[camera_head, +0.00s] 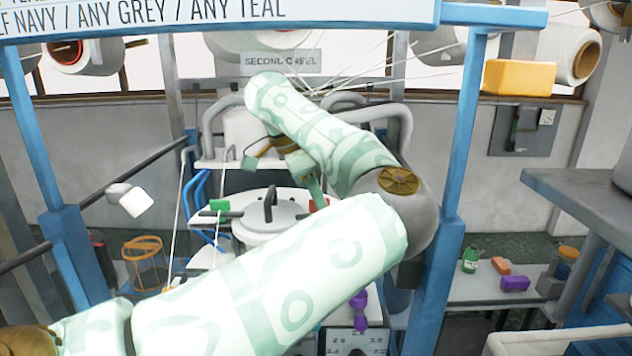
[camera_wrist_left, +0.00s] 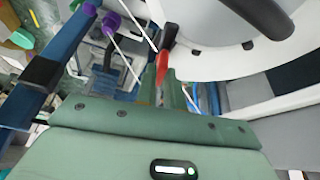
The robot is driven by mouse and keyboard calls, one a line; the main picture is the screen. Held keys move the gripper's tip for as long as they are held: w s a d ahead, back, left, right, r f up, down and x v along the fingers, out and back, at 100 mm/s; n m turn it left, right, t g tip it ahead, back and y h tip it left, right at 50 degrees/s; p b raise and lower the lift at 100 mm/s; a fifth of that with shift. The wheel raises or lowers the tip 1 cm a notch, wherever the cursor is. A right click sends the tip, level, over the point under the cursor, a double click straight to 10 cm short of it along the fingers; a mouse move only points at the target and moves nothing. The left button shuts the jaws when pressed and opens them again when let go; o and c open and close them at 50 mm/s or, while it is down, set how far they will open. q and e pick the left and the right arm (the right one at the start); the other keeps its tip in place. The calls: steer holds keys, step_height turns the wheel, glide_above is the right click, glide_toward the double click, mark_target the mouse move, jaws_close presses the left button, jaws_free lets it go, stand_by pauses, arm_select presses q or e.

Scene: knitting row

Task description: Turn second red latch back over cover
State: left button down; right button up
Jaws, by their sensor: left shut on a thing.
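The round white cover (camera_head: 262,222) with its dark upright handle (camera_head: 269,204) sits in the middle of the head view, partly hidden by my left arm. In the left wrist view the cover (camera_wrist_left: 215,62) fills the upper right. My left gripper (camera_head: 318,198) points down at the cover's right edge in the head view. In the left wrist view its green fingers (camera_wrist_left: 173,92) are closed around a red latch (camera_wrist_left: 162,66) beside the cover's rim. A dark arm leads from the latch's far end. Only a little red shows in the head view. My right gripper is not visible.
A green-tipped latch (camera_head: 218,204) is at the cover's left. Blue frame posts (camera_head: 462,130) stand on both sides. Threads run around the machine. A side table (camera_head: 480,290) at right holds a green bottle (camera_head: 470,260) and a purple block (camera_head: 515,283).

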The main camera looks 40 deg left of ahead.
arm_select(q)
steer(key=shift+r+m+g+h+p, duration=0.15)
steer(key=shift+m+g+h+p, duration=0.15)
steer(key=shift+m+p, duration=0.65)
steer(key=shift+a+m, duration=0.1)
steer(key=shift+m, duration=0.25)
steer(key=c, duration=1.5)
jaws_free()
